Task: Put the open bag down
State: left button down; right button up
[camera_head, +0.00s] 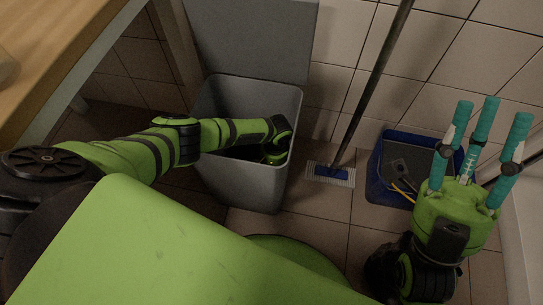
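No open bag can be made out in this view. My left arm reaches over the rim of a grey bin (245,186), and its wrist bends down inside. Only a small green part of my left gripper (275,156) shows there. Its fingers are hidden in the dark bin, so I cannot tell whether they hold anything. My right gripper (486,130) is at the right, with its teal fingers pointing up and spread apart. It is open, with nothing seen between the fingers.
The bin's grey lid (255,40) stands raised against the tiled wall. A mop (331,173) leans beside the bin. A blue crate (378,178) with small items sits behind my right gripper. A wooden worktop (45,40) is at upper left. Some tiled floor (315,222) is clear.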

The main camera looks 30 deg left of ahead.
pick_arm(q)
jog(key=shift+f, duration=0.15)
jog(key=c, duration=1.4)
grip_release()
jog(key=shift+o, duration=0.2)
